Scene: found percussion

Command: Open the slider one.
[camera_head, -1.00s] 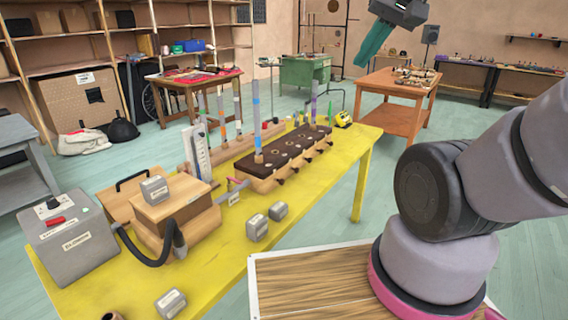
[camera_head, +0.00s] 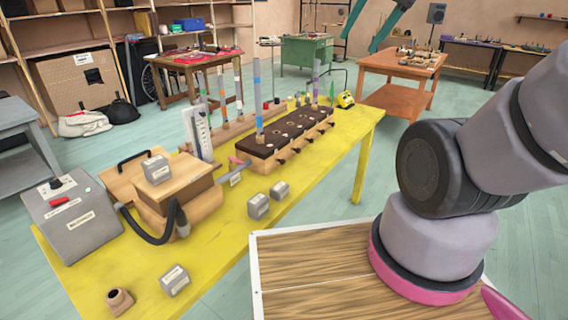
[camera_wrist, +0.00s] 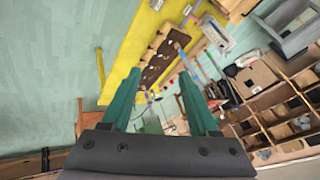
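A long wooden box with a dark, holed top (camera_head: 292,131) stands on the yellow table (camera_head: 330,160). Small dark knobs (camera_head: 281,161) line its front side, likely slider ends; I cannot tell which is slider one. Several upright tubes, one blue-banded (camera_head: 257,95), stand on or behind it. The wrist view shows the box (camera_wrist: 163,62) beyond my fingers, with its knobs (camera_wrist: 152,45) along the left side. My gripper (camera_wrist: 159,75) is open, its green fingers apart with nothing between them. In the head view its fingers (camera_head: 378,22) show at the top edge, well away from the box.
Nearer on the table are a wooden bellows-like box (camera_head: 185,197), a grey switch box (camera_head: 75,215), grey labelled blocks (camera_head: 258,206) and a brown cup (camera_head: 119,300). A yellow item (camera_head: 346,99) sits past the holed box. An orange table (camera_head: 400,72) stands behind, with open floor between.

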